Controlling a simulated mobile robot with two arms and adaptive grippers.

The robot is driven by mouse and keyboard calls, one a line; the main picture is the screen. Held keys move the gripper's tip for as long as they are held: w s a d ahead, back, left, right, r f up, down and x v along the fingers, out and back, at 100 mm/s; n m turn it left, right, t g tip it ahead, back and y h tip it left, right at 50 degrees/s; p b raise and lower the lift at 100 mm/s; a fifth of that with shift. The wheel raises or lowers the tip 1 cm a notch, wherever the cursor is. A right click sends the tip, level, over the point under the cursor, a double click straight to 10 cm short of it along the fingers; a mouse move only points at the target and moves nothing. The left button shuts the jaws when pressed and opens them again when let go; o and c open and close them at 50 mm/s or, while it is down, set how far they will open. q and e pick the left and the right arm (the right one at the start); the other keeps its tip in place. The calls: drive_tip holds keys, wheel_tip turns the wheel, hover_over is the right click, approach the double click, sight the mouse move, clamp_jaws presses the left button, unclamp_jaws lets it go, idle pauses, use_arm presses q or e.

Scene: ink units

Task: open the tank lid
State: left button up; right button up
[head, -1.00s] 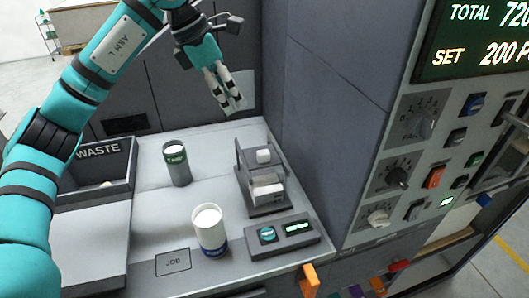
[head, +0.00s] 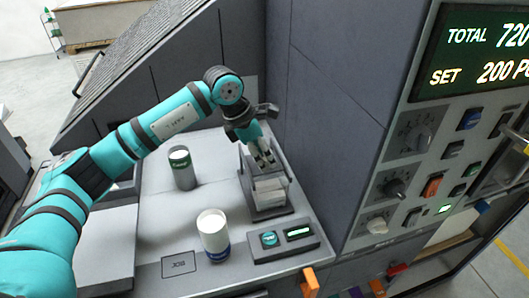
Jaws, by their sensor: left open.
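My left gripper (head: 264,163) is open and points down at the back of a small grey stand (head: 272,212) with a white block (head: 267,191) in it. The fingertips overlap the stand's upper part, and I cannot tell whether they touch it. The gripper hides the small white piece at the top of the stand. No part is clearly recognisable as a tank lid. My right gripper is not in view.
A small box with a teal button (head: 269,239) is in front of the stand. A control panel (head: 412,170) rises at right.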

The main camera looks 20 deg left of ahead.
use_arm(q)
drive_tip(key=shift+w+d+f, duration=0.1)
drive_tip(key=shift+w+f, duration=0.05)
drive_tip(key=shift+f, duration=0.4)
clamp_jaws()
